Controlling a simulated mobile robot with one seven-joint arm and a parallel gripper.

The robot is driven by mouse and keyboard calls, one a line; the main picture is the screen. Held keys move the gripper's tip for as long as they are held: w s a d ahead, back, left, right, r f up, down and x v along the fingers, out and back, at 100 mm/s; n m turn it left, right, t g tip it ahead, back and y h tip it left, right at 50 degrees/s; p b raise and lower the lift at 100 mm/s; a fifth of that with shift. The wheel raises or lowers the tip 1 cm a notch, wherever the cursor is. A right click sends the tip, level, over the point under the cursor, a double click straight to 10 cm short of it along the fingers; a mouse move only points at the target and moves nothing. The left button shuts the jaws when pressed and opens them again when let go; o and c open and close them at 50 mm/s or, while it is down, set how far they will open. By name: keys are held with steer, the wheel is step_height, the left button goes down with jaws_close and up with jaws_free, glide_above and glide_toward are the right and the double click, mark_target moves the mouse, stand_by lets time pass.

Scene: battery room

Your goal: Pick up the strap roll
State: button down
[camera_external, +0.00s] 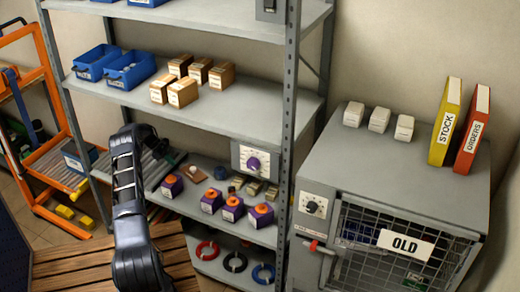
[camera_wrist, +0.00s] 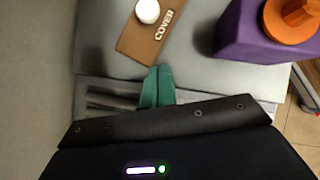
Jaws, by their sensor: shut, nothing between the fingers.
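I cannot pick out the strap roll for sure. A small blue round thing (camera_external: 221,172) on the lower shelf may be it, but it is too small to tell. My gripper (camera_wrist: 158,76) has green fingertips that are shut together and empty in the wrist view. They point at the lower edge of a brown plate marked COVER (camera_wrist: 150,40), which bears a white knob (camera_wrist: 147,11). A purple box with an orange knob (camera_wrist: 262,40) stands right of the fingertips. In the external view my arm reaches to the lower shelf's left end, and the fingertips cannot be made out.
Several purple boxes (camera_external: 232,208) stand along the lower shelf (camera_external: 240,230). Red, black and blue rings (camera_external: 235,262) lie below. Small cartons (camera_external: 183,93) and blue bins (camera_external: 130,70) fill the shelf above. A shelf post (camera_external: 291,130) and a mesh cabinet (camera_external: 400,160) bound the right side.

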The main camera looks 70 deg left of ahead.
mark_target(189, 171)
steer(key=w+d, duration=0.1)
steer(key=w, duration=0.2)
steer(key=w+d, duration=0.2)
steer(key=w, duration=0.1)
steer(key=w+d+f, duration=0.1)
steer(key=w+d, duration=0.1)
steer(key=w, duration=0.1)
steer(key=shift+w, duration=0.3)
steer(key=shift+f, duration=0.35)
